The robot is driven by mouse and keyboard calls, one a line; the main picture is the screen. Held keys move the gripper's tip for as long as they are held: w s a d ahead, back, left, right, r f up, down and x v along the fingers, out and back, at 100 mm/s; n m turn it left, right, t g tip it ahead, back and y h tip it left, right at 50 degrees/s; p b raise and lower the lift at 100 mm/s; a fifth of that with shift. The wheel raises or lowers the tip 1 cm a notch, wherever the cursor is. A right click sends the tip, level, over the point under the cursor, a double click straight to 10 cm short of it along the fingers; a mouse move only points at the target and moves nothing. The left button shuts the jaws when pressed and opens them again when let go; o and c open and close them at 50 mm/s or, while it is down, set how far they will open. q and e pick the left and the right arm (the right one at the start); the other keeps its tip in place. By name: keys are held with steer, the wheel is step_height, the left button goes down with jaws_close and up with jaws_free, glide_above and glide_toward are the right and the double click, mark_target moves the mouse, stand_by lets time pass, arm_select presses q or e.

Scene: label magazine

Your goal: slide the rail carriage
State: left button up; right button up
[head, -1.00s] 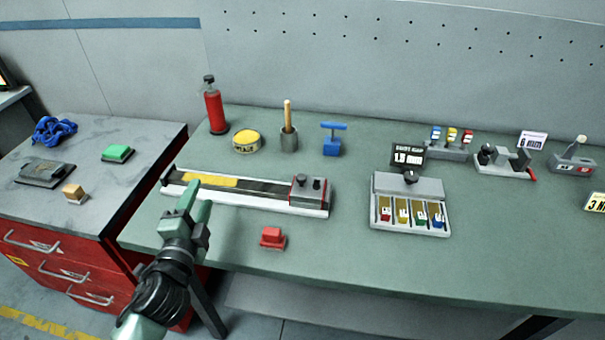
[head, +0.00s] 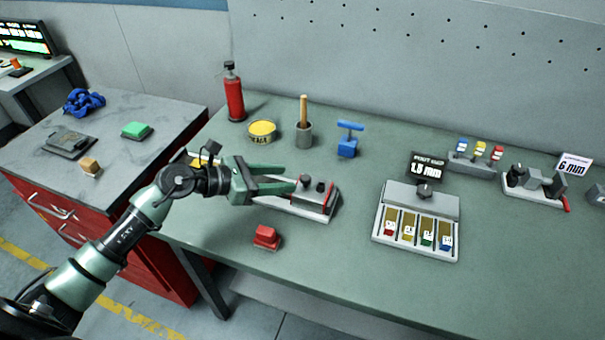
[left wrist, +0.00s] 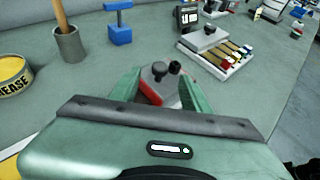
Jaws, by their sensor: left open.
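The rail carriage (head: 318,197), a grey block with red edging and dark knobs, sits at the right end of the rail (head: 285,207). My left arm hides much of the rail's left part. My left gripper (head: 290,177) is open, its fingers pointing right, with the tips just left of the carriage knobs in the head view. In the left wrist view, the carriage (left wrist: 158,92) shows between the two spread fingers, with its knobs beyond the tips. I cannot tell whether the fingers touch it. My right gripper is not in view.
A red block (head: 267,237) lies in front of the rail. Behind it stand a grease tin (head: 262,132), a grey cup (head: 304,135) with a wooden handle and a blue T-handle piece (head: 349,140). A label magazine (head: 420,222) stands to the right, with free bench between.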

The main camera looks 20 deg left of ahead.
mark_target(304, 177)
arm_select(q)
steer(key=p+x, duration=0.1)
steer(key=x, duration=0.4)
steer(key=shift+w+d, duration=0.2)
steer(key=shift+d, duration=0.1)
steer(key=shift+f, duration=0.1)
jaws_close()
stand_by(1.0)
